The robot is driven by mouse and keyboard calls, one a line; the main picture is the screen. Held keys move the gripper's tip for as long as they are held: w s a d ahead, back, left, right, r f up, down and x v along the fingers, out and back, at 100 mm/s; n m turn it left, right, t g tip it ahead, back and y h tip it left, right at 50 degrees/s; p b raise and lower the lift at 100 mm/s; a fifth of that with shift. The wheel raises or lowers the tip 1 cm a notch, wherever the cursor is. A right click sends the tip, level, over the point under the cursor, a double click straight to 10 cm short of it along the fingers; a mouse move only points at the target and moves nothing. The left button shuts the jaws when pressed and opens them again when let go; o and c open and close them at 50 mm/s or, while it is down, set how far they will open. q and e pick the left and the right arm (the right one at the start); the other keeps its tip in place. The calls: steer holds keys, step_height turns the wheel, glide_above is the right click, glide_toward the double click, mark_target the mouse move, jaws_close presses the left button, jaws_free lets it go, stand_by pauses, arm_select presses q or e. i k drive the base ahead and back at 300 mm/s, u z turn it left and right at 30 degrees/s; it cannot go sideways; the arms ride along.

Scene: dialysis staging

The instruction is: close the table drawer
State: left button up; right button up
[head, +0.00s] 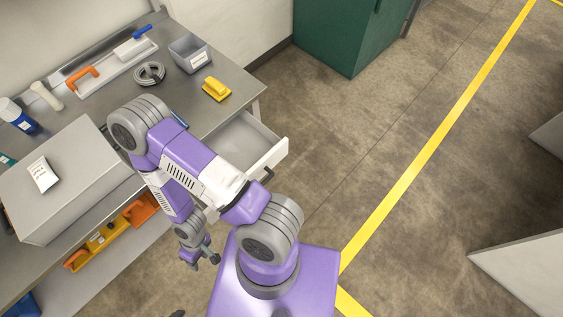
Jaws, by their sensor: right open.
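The table drawer (283,151) is pulled out from the right part of the grey metal table (215,112). Its inside looks empty where it shows. A dark handle (268,174) is on its front. My right arm crosses in front of the drawer and hides part of it. My right gripper (204,261) is open and empty, pointing down, below and left of the drawer and apart from it.
Yellow and orange tools lie on the lower shelf (120,275).

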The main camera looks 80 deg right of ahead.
mark_target(247, 143)
steer(key=u, duration=0.85)
steer(key=i, duration=0.7)
steer(key=z, duration=4.7)
steer(key=k, duration=0.6)
steer(key=u, duration=1)
steer(key=i, duration=0.5)
steer(key=z, duration=0.05)
